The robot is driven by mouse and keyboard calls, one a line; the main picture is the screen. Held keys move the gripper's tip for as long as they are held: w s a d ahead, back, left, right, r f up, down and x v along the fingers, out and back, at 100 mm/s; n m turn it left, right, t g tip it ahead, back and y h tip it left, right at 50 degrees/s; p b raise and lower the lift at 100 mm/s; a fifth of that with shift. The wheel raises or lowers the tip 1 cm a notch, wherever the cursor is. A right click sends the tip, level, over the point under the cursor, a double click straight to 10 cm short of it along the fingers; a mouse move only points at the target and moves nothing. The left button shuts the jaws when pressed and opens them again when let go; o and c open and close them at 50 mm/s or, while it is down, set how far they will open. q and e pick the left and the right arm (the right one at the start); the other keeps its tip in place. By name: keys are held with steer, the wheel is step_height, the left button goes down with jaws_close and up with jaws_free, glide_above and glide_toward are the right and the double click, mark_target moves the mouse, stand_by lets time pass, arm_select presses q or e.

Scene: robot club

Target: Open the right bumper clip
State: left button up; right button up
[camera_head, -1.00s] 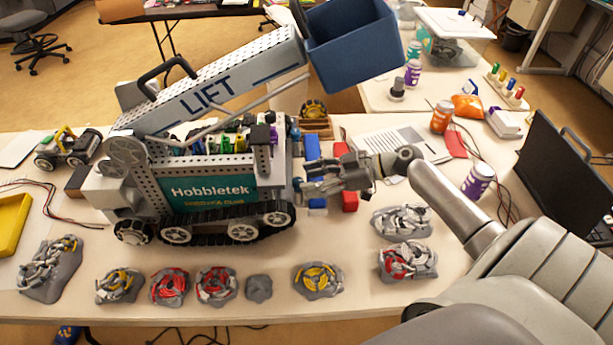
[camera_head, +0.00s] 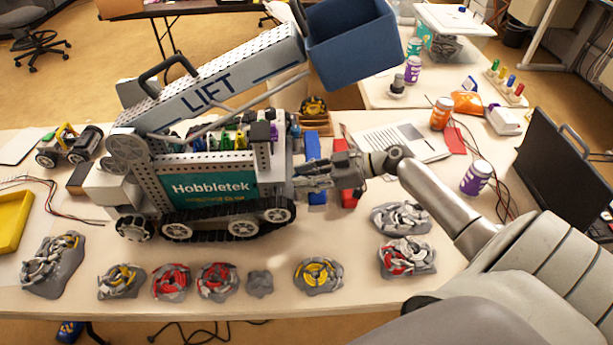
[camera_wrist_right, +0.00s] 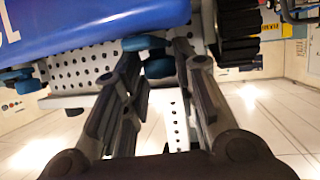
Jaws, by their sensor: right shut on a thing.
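The grey Hobbletek robot (camera_head: 214,188) with tracks stands on the table. A blue bumper bar (camera_head: 313,149) shows at its right end, and a large blue part fills the top left of the right wrist view (camera_wrist_right: 90,22). My right gripper (camera_head: 301,180) reaches the robot's right end from the right. In the right wrist view, its fingers (camera_wrist_right: 157,62) are closed around a small dark blue clip (camera_wrist_right: 158,67) by a perforated grey plate (camera_wrist_right: 85,72). The fingers partly hide the clip, so I cannot tell whether it is open. My left gripper is not in view.
A red bar (camera_head: 342,150) stands right of the blue one, close to my wrist. Several grey-based parts lie along the front, including a yellow one (camera_head: 318,275). A laptop (camera_head: 575,165) and purple can (camera_head: 477,178) are at right.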

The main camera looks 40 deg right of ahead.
steer(key=shift+r, duration=0.1)
steer(key=shift+s+a+r+m+t+h+p, duration=0.1)
steer(key=shift+m+t+h+p, duration=0.35)
steer(key=shift+m, duration=0.1)
steer(key=shift+s+a+m+t+h+p, duration=0.1)
steer(key=shift+m+t+h+p, duration=0.25)
steer(key=shift+m+t+p, duration=0.15)
steer(key=shift+s+a+m+t+h+p, duration=0.1)
steer(key=shift+a+m+t+h+p, duration=0.25)
steer(key=shift+m+h+p, duration=2)
steer(key=shift+w+a+m+t+h+p, duration=0.15)
steer(key=shift+m+t+h+p, duration=0.7)
steer(key=shift+p, duration=2.6)
steer(key=shift+s+a+m+t+h+p, duration=0.15)
steer(key=shift+a+m+h+p, duration=0.15)
steer(key=shift+m+h+p, duration=1.9)
steer(key=shift+n+p, duration=0.35)
steer(key=shift+p, duration=0.35)
steer(key=o, duration=1)
steer(key=shift+f, duration=0.2)
